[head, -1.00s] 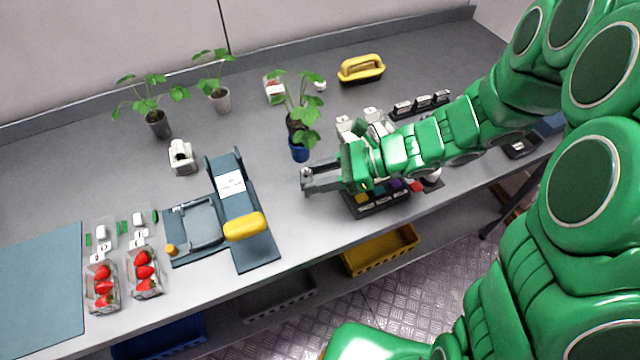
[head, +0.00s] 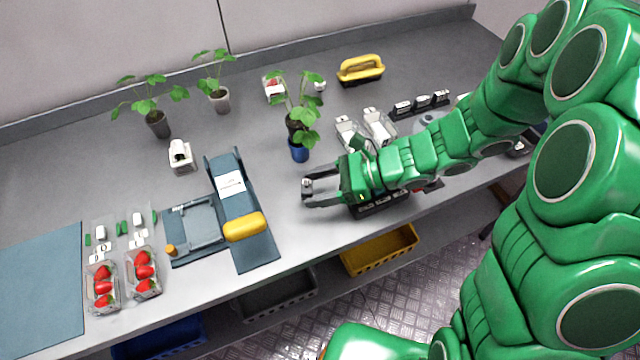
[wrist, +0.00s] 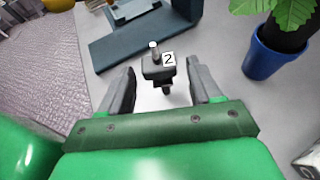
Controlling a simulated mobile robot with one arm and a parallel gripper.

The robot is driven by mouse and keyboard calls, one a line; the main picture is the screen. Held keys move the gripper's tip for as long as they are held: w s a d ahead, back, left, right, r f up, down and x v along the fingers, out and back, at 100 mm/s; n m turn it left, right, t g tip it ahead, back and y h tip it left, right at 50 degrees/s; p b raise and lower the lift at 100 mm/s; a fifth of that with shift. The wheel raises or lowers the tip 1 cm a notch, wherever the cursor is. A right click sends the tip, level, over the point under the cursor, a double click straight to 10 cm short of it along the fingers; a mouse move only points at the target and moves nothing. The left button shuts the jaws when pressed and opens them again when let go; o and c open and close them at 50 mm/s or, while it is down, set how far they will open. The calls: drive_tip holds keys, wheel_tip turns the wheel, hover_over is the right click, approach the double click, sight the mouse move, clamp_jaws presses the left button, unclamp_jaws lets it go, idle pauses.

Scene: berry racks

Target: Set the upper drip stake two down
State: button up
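A small dark grey drip stake with a white "2" label (wrist: 168,59) is between the fingers of my gripper (wrist: 160,68) in the wrist view. A gap shows on either side of it, so my gripper is open around it. A short light peg is at its top. It looks upright on the grey bench, though its foot is partly hard to make out. In the head view my gripper (head: 308,189) is low over the bench, with the stake (head: 307,185) small at its fingertips.
A potted plant in a blue pot (head: 299,152) stands just behind my gripper. A blue-grey press with a yellow handle (head: 244,227) is to the left. A dark rack (head: 375,206) sits under my wrist. The bench's front edge is close; punnets of strawberries (head: 143,272) lie far left.

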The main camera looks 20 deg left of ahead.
idle(0.3)
drive_tip(key=shift+w+d+r, duration=0.1)
drive_tip(key=shift+r, duration=0.05)
drive_tip(key=v, duration=1.1)
drive_tip(key=shift+w+d+r, duration=0.1)
drive_tip(key=shift+w+d, duration=0.05)
drive_tip(key=shift+d, duration=0.2)
drive_tip(key=s+d+r+n+t+h, duration=0.1)
drive_tip(key=s+d+r+n+h, duration=0.3)
drive_tip(key=s+d, duration=0.5)
drive_tip(key=s+d+r+n+t+h, duration=0.2)
drive_tip(key=s+d+r+n+h, duration=0.3)
drive_tip(key=s+d+n+h, duration=0.3)
drive_tip(key=s+d+n, duration=0.1)
drive_tip(key=s+d, duration=0.1)
drive_tip(key=d, duration=0.2)
drive_tip(key=shift+s+r, duration=0.25)
drive_tip(key=shift+r, duration=0.1)
drive_tip(key=shift+d, duration=0.1)
idle(0.6)
